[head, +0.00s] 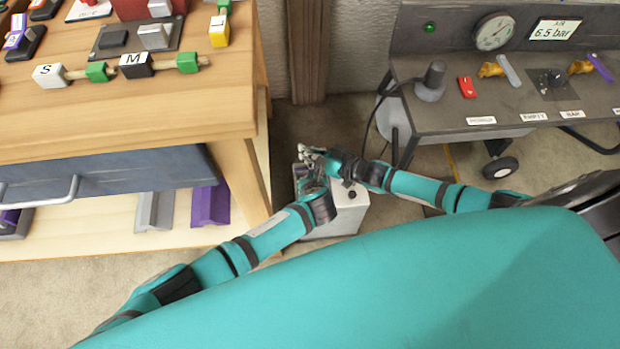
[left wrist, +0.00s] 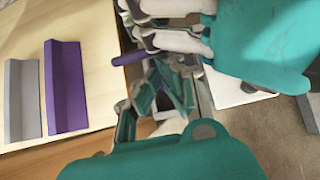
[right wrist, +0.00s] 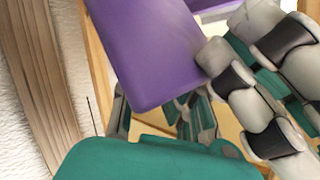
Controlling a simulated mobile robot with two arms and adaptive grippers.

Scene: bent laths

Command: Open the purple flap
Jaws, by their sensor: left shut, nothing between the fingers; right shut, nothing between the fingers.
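In the right wrist view, a broad flat purple panel (right wrist: 155,50), which looks like the purple flap, fills the upper middle, close in front of my right gripper (right wrist: 165,110). A narrow purple edge (left wrist: 128,59) shows beside the grippers in the left wrist view. In the head view I cannot make out the flap. My left gripper (head: 314,180) and right gripper (head: 311,154) are close together beside the wooden bench's right side. Both are shut and hold nothing. Whether either touches the panel, I cannot tell.
A light grey box (head: 347,211) stands on the floor below my arms. The wooden bench (head: 215,120) is at left, with a purple lath (head: 210,204) and a grey lath (head: 154,211) on its lower shelf. A grey cart (head: 450,122) stands at right.

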